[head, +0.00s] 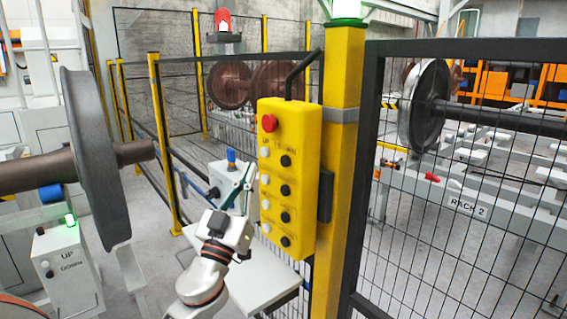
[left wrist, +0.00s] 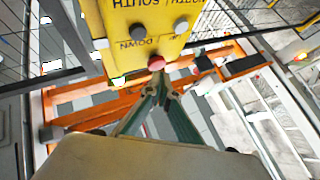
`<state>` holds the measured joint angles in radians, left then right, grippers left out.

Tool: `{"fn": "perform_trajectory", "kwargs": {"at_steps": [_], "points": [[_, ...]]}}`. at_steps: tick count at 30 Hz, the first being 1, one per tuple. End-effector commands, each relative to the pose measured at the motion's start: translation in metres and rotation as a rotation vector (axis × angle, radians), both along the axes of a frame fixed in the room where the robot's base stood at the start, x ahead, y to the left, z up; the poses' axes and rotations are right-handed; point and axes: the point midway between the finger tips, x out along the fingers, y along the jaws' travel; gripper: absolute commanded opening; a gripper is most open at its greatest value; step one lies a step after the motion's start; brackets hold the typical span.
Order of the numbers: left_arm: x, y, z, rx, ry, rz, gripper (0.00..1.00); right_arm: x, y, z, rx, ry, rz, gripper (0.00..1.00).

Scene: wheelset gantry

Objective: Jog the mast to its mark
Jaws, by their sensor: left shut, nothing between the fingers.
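A yellow control pendant (head: 287,180) hangs on a yellow post, with a red button (head: 269,123) above rows of white and black buttons. Its labels are too small to read in the head view. In the left wrist view the pendant (left wrist: 145,25) is upside down, with "DOWN" and "SOUTH" legible. My left gripper (head: 250,167) is shut and empty, just left of the pendant's upper buttons. In the left wrist view its fingertips (left wrist: 160,88) appear close to the red button (left wrist: 156,63); contact cannot be told. I cannot identify the mast or its mark. My right gripper is not in view.
The yellow post (head: 342,170) and mesh fence (head: 460,200) stand right of the pendant. A large wheelset (head: 90,150) is at left, above an UP/DOWN box (head: 68,265) with a lit green lamp. Another wheelset (head: 424,105) sits behind the fence near a "RACK 2" sign.

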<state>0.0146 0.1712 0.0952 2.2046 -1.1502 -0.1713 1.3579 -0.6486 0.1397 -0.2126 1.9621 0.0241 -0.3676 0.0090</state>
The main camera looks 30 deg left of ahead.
Motion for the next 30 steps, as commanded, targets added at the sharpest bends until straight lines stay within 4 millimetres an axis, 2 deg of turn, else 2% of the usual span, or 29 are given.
{"fn": "perform_trajectory", "kwargs": {"at_steps": [6,13,19,30], "points": [[0.028,-0.012,0.000,0.001,0.000,0.000,0.00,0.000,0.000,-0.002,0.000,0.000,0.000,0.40],[0.050,-0.020,-0.001,-0.001,0.000,0.001,0.00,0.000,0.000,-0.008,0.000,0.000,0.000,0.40],[0.058,-0.024,-0.001,0.000,0.000,0.000,0.00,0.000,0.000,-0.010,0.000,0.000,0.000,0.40],[0.059,-0.024,0.000,0.001,0.000,0.001,0.00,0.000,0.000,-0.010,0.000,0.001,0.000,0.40]]}}
